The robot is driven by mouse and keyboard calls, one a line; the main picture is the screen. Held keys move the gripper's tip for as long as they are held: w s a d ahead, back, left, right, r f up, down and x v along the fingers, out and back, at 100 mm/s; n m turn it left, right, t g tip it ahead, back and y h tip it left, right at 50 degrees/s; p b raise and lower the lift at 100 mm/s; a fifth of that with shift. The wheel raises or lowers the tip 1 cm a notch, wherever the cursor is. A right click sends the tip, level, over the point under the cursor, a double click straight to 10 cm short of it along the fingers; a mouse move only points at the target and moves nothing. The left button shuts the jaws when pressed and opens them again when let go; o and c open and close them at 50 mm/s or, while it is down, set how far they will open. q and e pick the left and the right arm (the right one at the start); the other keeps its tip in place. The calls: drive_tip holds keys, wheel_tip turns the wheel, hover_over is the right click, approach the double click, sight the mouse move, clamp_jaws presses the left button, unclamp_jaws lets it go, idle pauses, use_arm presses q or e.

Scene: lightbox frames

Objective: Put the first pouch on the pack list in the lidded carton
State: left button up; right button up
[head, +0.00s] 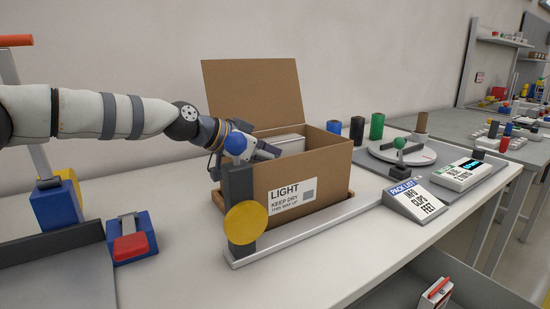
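The brown carton (275,185), labelled LIGHT, KEEP DRY, stands on the bench with its lid (255,92) raised at the back. A pale, flat-topped thing (287,138) shows inside its opening. The pack list (415,200) is a tilted sign right of the carton, reading INFO, CLIPS, FEET from top to bottom. My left gripper (266,150) is at the carton's left side, with its fingers over the opening. Its fingertips are too small to tell if they are open or hold anything. I cannot make out any pouch clearly. My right gripper is out of view.
A grey post with a yellow disc (246,222) stands before the carton's front left corner. A red-and-blue device (130,238) is at left. A round turntable (402,152) and a display unit (458,174) are at right. A red-and-white item (435,293) lies lower in front.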

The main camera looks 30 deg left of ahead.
use_arm(q)
drive_tip(key=shift+f, duration=0.3)
drive_tip(key=r+p+v, duration=0.1)
drive_tip(key=p+v, duration=0.2)
drive_tip(key=v, duration=0.9)
drive_tip(key=shift+r, duration=0.15)
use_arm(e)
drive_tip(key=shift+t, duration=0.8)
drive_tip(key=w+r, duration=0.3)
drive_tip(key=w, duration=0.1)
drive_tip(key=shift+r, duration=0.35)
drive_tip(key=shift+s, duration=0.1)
